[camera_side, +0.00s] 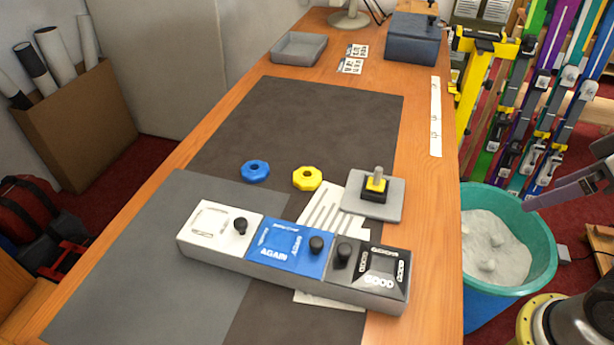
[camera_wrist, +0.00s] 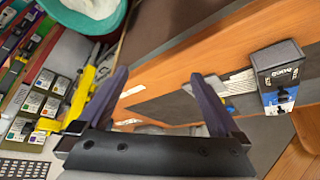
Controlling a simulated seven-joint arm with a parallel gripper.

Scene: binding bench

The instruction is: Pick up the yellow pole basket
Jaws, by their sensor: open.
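The yellow pole basket (camera_side: 307,178), a lobed ring with a central hole, lies flat on the dark mat. A similar blue ring (camera_side: 255,171) lies to its left. Right of it, a grey plate (camera_side: 390,208) bears a black and yellow block (camera_side: 376,186) with an upright metal pin. My gripper (camera_wrist: 160,74) is open and empty in the wrist view, its two dark fingers apart. In the side view only part of it shows at the right edge, beyond the bench and well away from the yellow basket.
A console (camera_side: 290,258) with white, blue and black panels and knobs stands in front of the rings. A teal tub (camera_side: 547,243) stands right of the bench, by a ski rack (camera_side: 465,95). A grey tray (camera_side: 299,48) and dark box (camera_side: 412,40) stand at the back.

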